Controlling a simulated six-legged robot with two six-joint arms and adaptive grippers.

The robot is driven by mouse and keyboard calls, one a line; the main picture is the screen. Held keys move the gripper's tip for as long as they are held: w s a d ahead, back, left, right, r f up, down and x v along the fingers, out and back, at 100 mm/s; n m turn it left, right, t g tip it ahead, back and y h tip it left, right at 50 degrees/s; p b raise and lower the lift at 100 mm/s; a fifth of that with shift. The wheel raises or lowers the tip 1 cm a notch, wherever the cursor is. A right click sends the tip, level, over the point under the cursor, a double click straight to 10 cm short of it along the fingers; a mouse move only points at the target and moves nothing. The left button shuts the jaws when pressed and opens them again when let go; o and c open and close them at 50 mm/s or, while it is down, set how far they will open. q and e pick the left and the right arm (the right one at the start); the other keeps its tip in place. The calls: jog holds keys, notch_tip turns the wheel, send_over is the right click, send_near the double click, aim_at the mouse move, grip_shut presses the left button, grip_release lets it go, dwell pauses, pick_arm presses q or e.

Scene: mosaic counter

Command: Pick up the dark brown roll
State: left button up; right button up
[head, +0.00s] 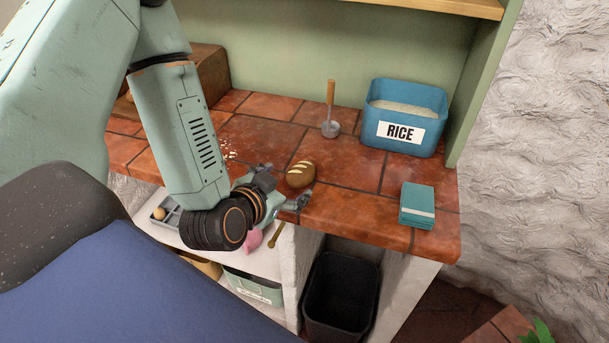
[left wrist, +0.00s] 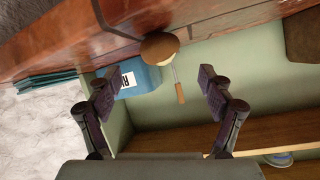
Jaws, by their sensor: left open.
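The brown roll (head: 301,174), with pale score marks on top, lies on the red tiled counter (head: 345,207) near its front edge. It also shows in the left wrist view (left wrist: 159,48), ahead of the fingertips and roughly centred between them. My left gripper (head: 284,187) is just in front of the roll, at the counter's front edge. Its two fingers are spread wide in the left wrist view (left wrist: 157,78), with nothing between them. The roll appears apart from both fingers. My right gripper is in neither view.
A blue rice bin (head: 404,118) stands at the back right. A scoop with a wooden handle (head: 331,105) stands behind the roll. A black bin (head: 341,292) is below the counter. The tiles right of the roll are clear.

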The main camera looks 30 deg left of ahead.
aim_at(297, 176)
pick_arm(q)
jog(key=x, duration=0.6)
jog(key=shift+w+d+b, duration=0.1)
jog(key=shift+w+b, duration=0.2)
jog(key=shift+b, duration=0.1)
jog(key=shift+w+a+f, duration=0.2)
jog(key=shift+a, duration=0.15)
jog(key=shift+d+r, duration=0.1)
jog(key=shift+d, duration=0.3)
jog(key=shift+c, duration=1.6)
jog(key=shift+a, duration=0.25)
jog(key=c, duration=0.4)
jog(key=shift+d, duration=0.2)
jog(key=c, duration=0.5)
